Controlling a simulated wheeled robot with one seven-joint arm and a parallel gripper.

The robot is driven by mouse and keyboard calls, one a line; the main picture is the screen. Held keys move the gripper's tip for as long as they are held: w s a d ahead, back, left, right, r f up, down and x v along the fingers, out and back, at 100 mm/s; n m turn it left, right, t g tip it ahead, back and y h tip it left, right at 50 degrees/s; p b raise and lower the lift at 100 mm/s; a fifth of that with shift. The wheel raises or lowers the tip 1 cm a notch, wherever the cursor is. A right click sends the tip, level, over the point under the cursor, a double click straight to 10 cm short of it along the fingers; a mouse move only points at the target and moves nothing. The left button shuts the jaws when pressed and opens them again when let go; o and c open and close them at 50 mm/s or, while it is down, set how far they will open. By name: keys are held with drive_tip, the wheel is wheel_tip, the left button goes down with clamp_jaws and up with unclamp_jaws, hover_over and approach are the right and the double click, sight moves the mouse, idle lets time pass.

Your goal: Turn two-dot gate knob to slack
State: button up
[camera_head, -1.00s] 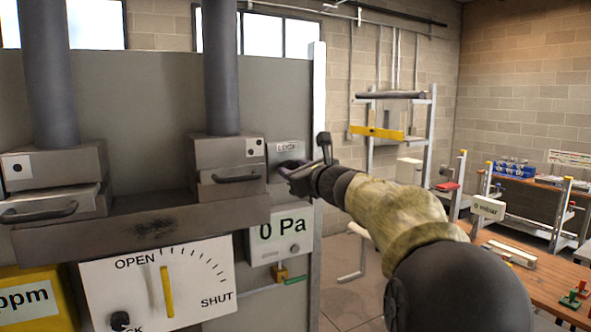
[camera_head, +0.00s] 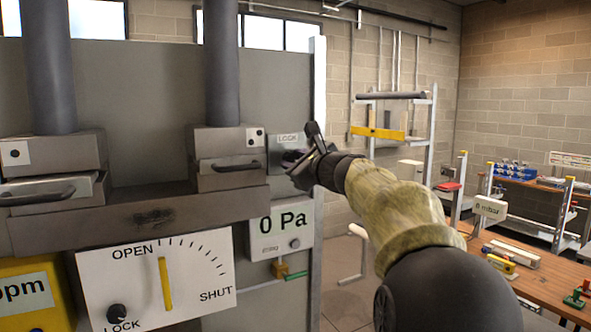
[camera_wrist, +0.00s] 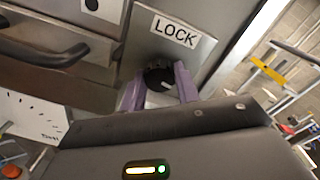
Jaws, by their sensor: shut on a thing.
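The two-dot gate box (camera_head: 226,146) has a white two-dot label and a dark handle, and sits under the right-hand grey pipe. Its label also shows in the wrist view (camera_wrist: 103,8). Just right of it is a metal plate marked LOCK (camera_head: 288,138), which shows large in the wrist view (camera_wrist: 174,30). Below that word is a dark round knob (camera_wrist: 158,74). My gripper (camera_wrist: 160,88) has its purple fingers on either side of the knob and is shut on it. In the head view my gripper (camera_head: 291,161) hides most of the knob.
A one-dot gate box (camera_head: 50,158) stands at the left. Below are an OPEN/SHUT dial (camera_head: 205,285) with a black LOCK knob (camera_head: 117,313) and a 0 Pa display (camera_head: 281,226). A wooden bench (camera_head: 540,272) is at the right.

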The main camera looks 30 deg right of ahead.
drive_tip(key=n+b, duration=0.3)
drive_tip(key=n, duration=0.1)
drive_tip(key=shift+a+f+n+b, duration=0.1)
drive_tip(key=shift+f+n+b, duration=0.05)
drive_tip(key=shift+n+b, duration=0.15)
drive_tip(key=n+b, duration=0.3)
drive_tip(key=n, duration=0.1)
drive_tip(key=n+b, duration=0.3)
drive_tip(key=n, duration=0.1)
drive_tip(key=shift+n+h, duration=0.3)
drive_tip(key=shift+n, duration=0.1)
drive_tip(key=shift+n+b, duration=1)
drive_tip(key=shift+n, duration=1.1)
drive_tip(key=o, duration=1)
drive_tip(key=shift+c, duration=0.2)
drive_tip(key=shift+s, duration=0.1)
